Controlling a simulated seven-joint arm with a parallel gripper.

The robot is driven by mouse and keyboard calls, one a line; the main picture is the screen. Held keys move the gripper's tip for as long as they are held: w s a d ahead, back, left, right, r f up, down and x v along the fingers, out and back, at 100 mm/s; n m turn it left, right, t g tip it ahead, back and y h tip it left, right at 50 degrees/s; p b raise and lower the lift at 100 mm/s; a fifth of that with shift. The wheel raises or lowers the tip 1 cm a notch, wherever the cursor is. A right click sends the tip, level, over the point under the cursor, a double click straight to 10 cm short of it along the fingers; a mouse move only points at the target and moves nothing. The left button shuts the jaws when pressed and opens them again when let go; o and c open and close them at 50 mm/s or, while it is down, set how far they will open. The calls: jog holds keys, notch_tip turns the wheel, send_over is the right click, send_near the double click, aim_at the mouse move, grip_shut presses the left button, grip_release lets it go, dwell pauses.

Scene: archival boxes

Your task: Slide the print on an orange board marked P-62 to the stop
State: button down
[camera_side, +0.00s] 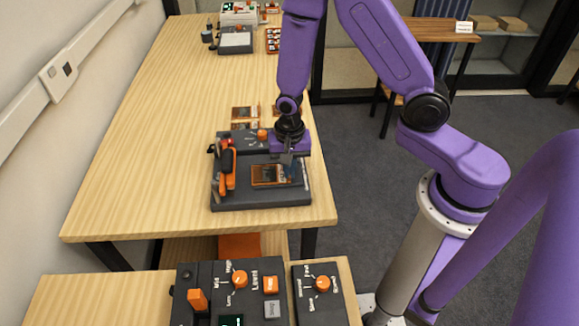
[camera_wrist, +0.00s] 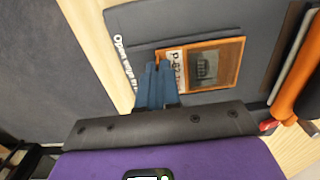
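The print on an orange board (camera_side: 268,176) lies flat on a dark grey device bed (camera_side: 262,199). In the wrist view the print (camera_wrist: 205,65) shows a dark picture and a pale label strip at its left end; the label seems to start with "P-", the rest is hard to read. My gripper (camera_wrist: 156,70) has its blue fingers together, with tips at the label end of the board. Whether they touch it I cannot tell. In the side view my gripper (camera_side: 287,160) is over the board's right end. I cannot pick out the stop for certain.
A front control panel (camera_side: 240,290) has orange knobs. At the far end stand a grey box (camera_side: 236,40) and a tray. The table's left half is clear.

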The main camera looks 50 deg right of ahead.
aim_at(264, 178)
jog(key=shift+w+a, duration=0.1)
jog(key=shift+w+a, duration=1.05)
jog(key=shift+w+a, duration=1.05)
jog(key=shift+a, duration=0.05)
jog(key=shift+w+a, duration=0.15)
jog(key=shift+w, duration=0.05)
dwell(0.5)
jog(key=c, duration=1.3)
grip_release()
jog(key=shift+o, duration=0.2)
jog(key=shift+s, duration=0.1)
